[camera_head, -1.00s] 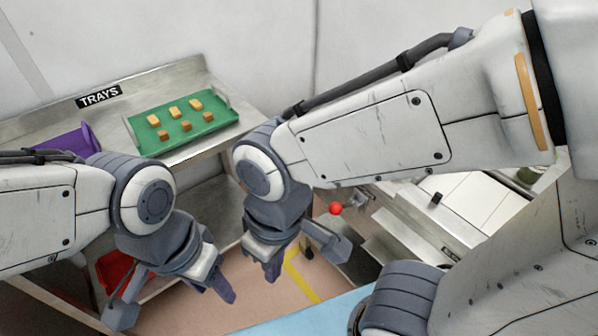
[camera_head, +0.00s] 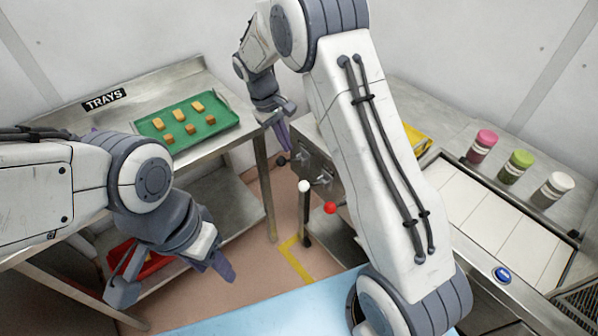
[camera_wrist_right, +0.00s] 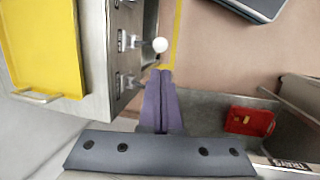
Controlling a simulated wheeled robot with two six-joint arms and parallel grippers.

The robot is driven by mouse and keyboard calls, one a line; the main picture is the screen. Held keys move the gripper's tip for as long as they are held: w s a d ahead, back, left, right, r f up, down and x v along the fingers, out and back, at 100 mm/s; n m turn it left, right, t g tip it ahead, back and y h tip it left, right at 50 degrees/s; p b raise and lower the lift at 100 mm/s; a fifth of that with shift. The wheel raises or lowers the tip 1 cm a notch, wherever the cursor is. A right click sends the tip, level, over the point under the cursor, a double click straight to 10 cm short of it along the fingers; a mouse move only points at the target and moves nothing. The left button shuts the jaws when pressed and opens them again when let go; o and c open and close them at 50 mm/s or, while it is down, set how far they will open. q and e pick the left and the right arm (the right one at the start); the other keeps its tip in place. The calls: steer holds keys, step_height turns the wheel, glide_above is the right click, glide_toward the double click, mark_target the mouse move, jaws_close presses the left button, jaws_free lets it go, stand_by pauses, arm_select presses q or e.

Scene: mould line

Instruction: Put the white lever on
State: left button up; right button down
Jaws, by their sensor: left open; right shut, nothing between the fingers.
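The white lever has a white ball knob (camera_head: 305,187) and stands out from the front panel of the steel machine (camera_head: 322,172). Its knob also shows in the right wrist view (camera_wrist_right: 160,45), beside a metal plate on the panel. My right gripper (camera_head: 284,140) is at the panel's far end, beyond the white knob. In the right wrist view its purple fingers (camera_wrist_right: 162,80) are together and empty, with their tips just short of the knob; a small gap shows. My left gripper (camera_head: 222,268) is open and empty at the lower left, away from the lever.
A red knob (camera_head: 330,208) is close to the white one. A dark knob (camera_head: 281,160) is near my right fingers. A yellow tray (camera_wrist_right: 40,50) lies on the machine. A green tray (camera_head: 190,123) with several blocks and a red bin (camera_head: 150,265) are at left. Jars (camera_head: 516,165) stand right.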

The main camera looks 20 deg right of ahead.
mark_target(302, 183)
steer(key=p+x, duration=0.3)
steer(key=x, duration=1.1)
steer(key=shift+a+p, duration=0.15)
steer(key=shift+p, duration=0.25)
arm_select(q)
step_height(302, 183, up, 4)
steer(key=shift+f, duration=0.1)
steer(key=shift+f, duration=0.1)
arm_select(e)
steer(key=shift+a+f, duration=0.1)
